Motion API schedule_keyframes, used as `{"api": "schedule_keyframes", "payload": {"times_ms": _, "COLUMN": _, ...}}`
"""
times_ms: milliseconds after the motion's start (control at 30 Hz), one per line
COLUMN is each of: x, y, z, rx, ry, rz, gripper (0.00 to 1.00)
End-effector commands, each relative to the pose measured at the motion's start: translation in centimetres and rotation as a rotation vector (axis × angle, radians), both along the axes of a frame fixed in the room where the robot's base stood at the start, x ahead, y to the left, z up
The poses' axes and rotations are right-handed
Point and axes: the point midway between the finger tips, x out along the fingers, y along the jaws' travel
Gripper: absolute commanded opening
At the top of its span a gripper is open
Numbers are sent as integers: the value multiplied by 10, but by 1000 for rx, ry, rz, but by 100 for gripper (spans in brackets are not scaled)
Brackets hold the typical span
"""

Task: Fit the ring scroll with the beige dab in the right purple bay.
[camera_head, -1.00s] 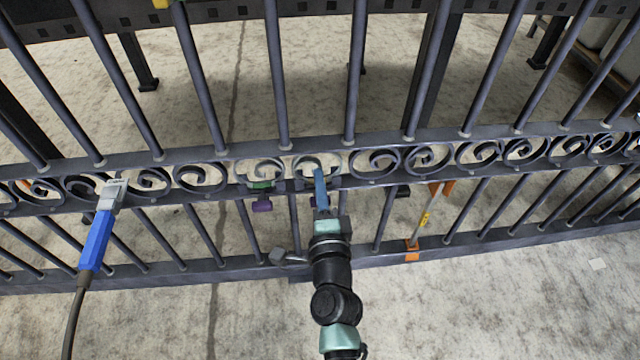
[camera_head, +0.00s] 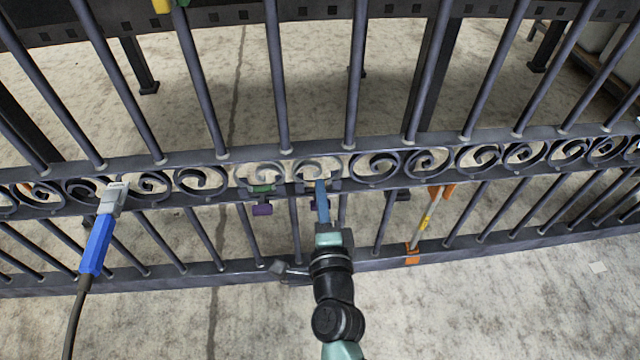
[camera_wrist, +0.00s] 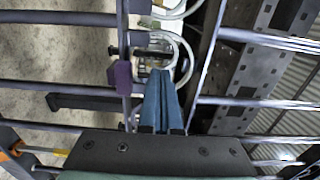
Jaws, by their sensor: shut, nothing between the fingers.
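A scroll (camera_head: 312,170) stands in the gate's band, in the right one of two pale-lit middle bays; it also shows as a pale curl in the wrist view (camera_wrist: 180,45). Another scroll (camera_head: 262,173) is in the bay to its left. I cannot make out a beige dab. My gripper (camera_head: 321,184), with blue fingers, is shut and empty, its tips at the lower edge of the right bay; whether they touch the scroll is unclear.
Upright gate bars surround the scroll band. A blue-handled tool with a cable (camera_head: 98,245) leans on the band at left. An orange-ended bar (camera_head: 427,222) stands at right. A small grey-headed tool (camera_head: 280,267) is by the lower rail. The foreground floor is open.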

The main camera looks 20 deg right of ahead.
Motion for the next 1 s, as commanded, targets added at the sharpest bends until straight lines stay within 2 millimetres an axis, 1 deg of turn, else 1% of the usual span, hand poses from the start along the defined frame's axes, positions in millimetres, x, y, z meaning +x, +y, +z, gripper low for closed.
{"api": "schedule_keyframes", "payload": {"times_ms": 100, "x": -10, "y": 3, "z": -1, "rx": 1, "ry": 2, "rz": 1, "gripper": 0}}
{"api": "schedule_keyframes", "payload": {"times_ms": 700, "x": -55, "y": 16, "z": 0, "rx": 1, "ry": 0, "rz": 0, "gripper": 0}}
{"api": "schedule_keyframes", "payload": {"times_ms": 1000, "x": -58, "y": 17, "z": 0, "rx": 1, "ry": -1, "rz": 0, "gripper": 0}}
